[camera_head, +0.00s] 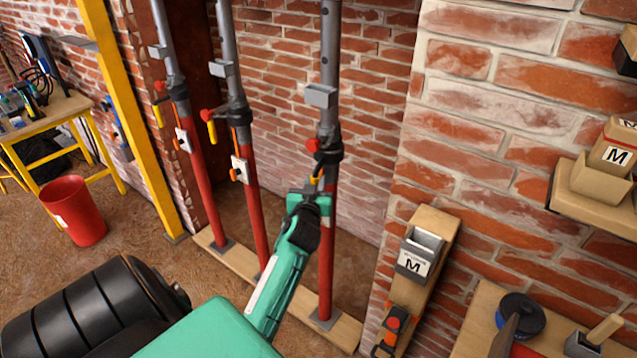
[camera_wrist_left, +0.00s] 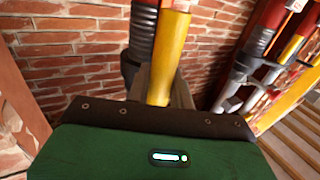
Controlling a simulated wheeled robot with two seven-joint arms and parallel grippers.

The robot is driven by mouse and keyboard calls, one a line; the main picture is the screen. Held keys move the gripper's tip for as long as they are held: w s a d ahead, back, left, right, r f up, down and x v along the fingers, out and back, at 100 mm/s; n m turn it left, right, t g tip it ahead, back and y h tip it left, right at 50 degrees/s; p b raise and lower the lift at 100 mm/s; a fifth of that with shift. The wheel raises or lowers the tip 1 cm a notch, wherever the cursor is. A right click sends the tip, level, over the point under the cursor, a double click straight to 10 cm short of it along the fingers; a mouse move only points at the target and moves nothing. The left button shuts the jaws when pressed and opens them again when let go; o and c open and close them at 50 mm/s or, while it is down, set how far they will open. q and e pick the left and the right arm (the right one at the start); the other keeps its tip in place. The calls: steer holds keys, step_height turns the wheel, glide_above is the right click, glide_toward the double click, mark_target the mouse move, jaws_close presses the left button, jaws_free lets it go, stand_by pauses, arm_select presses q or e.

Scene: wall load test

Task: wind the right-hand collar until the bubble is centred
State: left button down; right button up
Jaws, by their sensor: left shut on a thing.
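The right-hand prop is a grey tube over a red lower post (camera_head: 327,245), standing upright. Its dark collar (camera_head: 328,146) has a red knob (camera_head: 312,145) at its left. My left gripper (camera_head: 316,190) is at the prop just below the collar, shut on the yellow handle (camera_wrist_left: 170,50). In the left wrist view the handle runs up from between the fingers, beside the grey threaded tube (camera_wrist_left: 142,40). No bubble can be made out on the right-hand prop; my gripper covers part of it. My right gripper is not in view.
Two similar props (camera_head: 254,215) (camera_head: 203,185) stand to the left on a wooden sole plate (camera_head: 348,329). A brick pier (camera_head: 480,130) with a wooden board (camera_head: 436,228) is close on the right. A red bucket (camera_head: 76,215) stands on the floor at left.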

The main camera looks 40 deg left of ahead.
arm_select(q)
steer(key=shift+s+a+r+m+p, duration=0.2)
steer(key=shift+a+r+m+p, duration=0.15)
steer(key=shift+a, duration=0.1)
steer(key=shift+s+a+f+t+h, duration=0.15)
steer(key=shift+a+h, duration=0.1)
steer(key=shift+a, duration=0.2)
steer(key=shift+s+a+f+t+h, duration=0.15)
steer(key=shift+a+h, duration=0.1)
steer(key=shift+a, duration=0.15)
steer(key=c, duration=1.3)
jaws_free()
steer(key=shift+w, duration=0.1)
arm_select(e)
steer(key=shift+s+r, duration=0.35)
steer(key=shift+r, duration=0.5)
